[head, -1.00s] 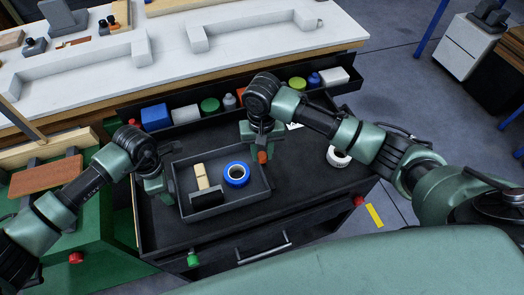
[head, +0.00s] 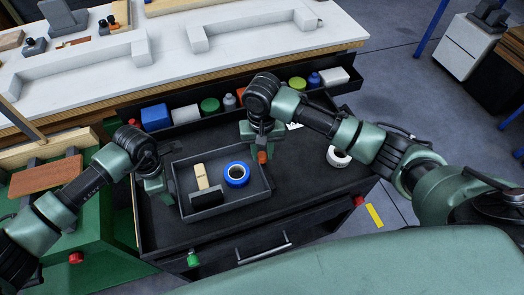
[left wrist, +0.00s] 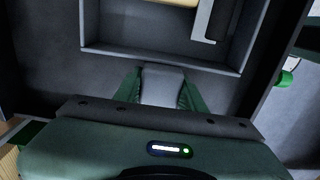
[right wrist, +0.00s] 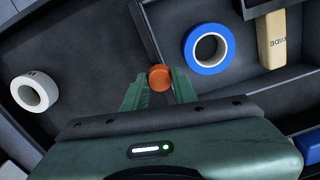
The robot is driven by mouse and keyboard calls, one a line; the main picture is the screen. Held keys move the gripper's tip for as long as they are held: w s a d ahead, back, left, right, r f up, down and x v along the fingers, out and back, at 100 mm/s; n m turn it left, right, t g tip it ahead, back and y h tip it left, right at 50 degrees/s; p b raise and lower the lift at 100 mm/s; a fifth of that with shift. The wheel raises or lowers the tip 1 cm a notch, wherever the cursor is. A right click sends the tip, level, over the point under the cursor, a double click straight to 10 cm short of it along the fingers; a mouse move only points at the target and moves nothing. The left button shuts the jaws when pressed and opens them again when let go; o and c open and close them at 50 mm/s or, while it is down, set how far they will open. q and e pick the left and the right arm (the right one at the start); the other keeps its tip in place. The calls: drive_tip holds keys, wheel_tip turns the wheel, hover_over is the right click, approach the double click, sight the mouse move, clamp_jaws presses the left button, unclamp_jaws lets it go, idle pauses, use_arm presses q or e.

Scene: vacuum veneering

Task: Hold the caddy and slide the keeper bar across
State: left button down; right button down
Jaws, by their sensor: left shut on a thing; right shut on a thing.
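The caddy is a grey open tray (head: 232,207) on the black drawer-top surface. It holds a blue tape roll (head: 237,174), a pale wood block (head: 201,176) and a dark block (head: 207,197). My left gripper (left wrist: 161,78) is shut on a grey tab (left wrist: 163,88) at the caddy's left end wall. My right gripper (right wrist: 158,80) is at the caddy's right end, shut on a small orange knob (right wrist: 159,76), also visible in the head view (head: 262,157). Whether this knob belongs to the keeper bar I cannot tell; the bar itself is not clearly visible.
A white tape roll (head: 338,157) lies to the right of the caddy. Behind, a narrow trough holds a blue box (head: 155,117), a green roll (head: 210,105) and other items. The surface in front of the caddy is clear. A white-topped bench (head: 170,70) stands behind.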

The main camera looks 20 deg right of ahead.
drive_tip(key=a, duration=0.7)
idle(0.3)
drive_tip(key=c, duration=1.1)
unclamp_jaws()
drive_tip(key=shift+d, duration=0.1)
wheel_tip(320, 180, up, 12)
